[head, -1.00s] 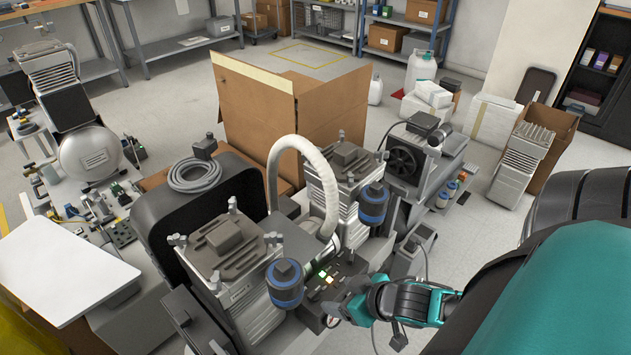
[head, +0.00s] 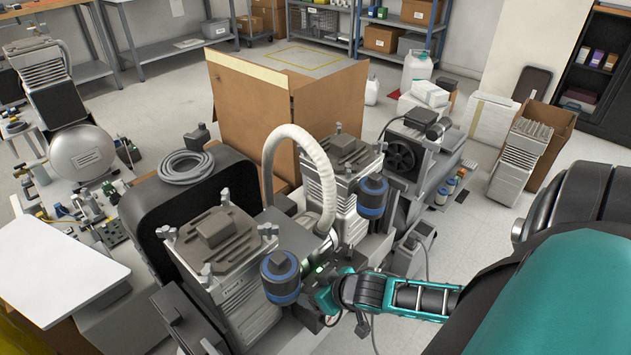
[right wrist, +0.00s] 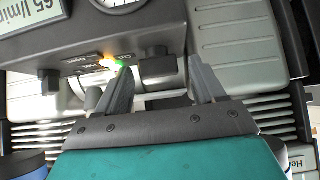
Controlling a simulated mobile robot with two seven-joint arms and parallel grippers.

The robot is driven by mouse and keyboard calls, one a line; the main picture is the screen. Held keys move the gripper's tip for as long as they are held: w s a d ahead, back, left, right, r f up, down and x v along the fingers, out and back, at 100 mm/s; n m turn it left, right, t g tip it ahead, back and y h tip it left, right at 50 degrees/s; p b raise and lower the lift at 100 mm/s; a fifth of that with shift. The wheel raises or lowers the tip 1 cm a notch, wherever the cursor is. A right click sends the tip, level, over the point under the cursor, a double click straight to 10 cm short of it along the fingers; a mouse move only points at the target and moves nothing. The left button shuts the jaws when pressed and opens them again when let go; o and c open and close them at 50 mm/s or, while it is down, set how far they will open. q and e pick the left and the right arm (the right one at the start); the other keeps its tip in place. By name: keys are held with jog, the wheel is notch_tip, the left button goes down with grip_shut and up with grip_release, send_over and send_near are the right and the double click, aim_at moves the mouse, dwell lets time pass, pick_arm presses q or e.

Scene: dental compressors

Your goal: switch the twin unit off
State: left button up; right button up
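The twin unit (head: 233,255) stands in front of me, with two grey ribbed compressor heads, blue-banded canisters and a white hose. Its control panel (head: 318,268) sits between the heads, with a small green light showing. My right gripper (head: 326,292) is at the panel and covers part of it. In the right wrist view my right gripper (right wrist: 160,78) has its fingers apart, with nothing clearly held between them. The left finger's tip is beside a green-lit switch (right wrist: 119,62), with an orange-white glow next to it. I cannot tell whether it touches. My left gripper is not in view.
A large cardboard box (head: 250,112) stands behind the unit. Another machine with a fan (head: 402,157) is to its right. A white board (head: 55,270) and a cluttered bench lie to the left. In the right wrist view a gauge and display (right wrist: 30,12) sit above the switches.

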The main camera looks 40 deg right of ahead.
jog(key=c, duration=1)
